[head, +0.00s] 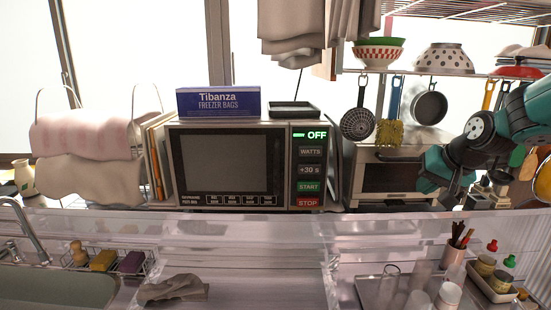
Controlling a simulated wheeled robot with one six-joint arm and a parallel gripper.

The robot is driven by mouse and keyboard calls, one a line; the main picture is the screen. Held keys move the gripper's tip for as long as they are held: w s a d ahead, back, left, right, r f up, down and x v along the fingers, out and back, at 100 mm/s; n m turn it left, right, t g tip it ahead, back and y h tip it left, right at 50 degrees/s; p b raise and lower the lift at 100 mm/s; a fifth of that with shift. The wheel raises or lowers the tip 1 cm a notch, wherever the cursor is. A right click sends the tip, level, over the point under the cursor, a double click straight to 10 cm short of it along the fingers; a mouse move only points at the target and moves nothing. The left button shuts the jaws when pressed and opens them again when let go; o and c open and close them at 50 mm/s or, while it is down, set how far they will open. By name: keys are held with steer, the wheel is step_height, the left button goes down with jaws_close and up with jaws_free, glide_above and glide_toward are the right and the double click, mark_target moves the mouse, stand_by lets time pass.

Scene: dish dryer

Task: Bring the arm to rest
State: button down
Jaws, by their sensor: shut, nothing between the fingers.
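My arm shows at the right side of the head view, with teal and dark joints in front of the shelf and the counter's right end. The arm covers part of the toaster oven's right side in this view. I cannot tell whether the arm touches anything.
A microwave (228,163) carries a freezer bag box (218,102). Pans and utensils hang under the shelf (450,74). A dish rack with a pink towel (80,132) stands left. Glasses and jars stand on a tray (376,293) at front right. A cloth (173,288) lies near the sink.

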steer(key=s+a+n+g+y, duration=0.2)
steer(key=s+a+n, duration=0.2)
steer(key=s+a, duration=0.65)
steer(key=s+a+n+g, duration=0.2)
steer(key=s+a, duration=0.3)
steer(key=s, duration=0.5)
steer(key=s+a+n+g, duration=0.3)
steer(key=s+a+n, duration=0.2)
steer(key=s, duration=0.5)
steer(key=shift+s+a+f+b, duration=0.35)
steer(key=shift+s+a+f, duration=0.05)
steer(key=shift+a+f, duration=0.1)
steer(key=shift+r, duration=0.1)
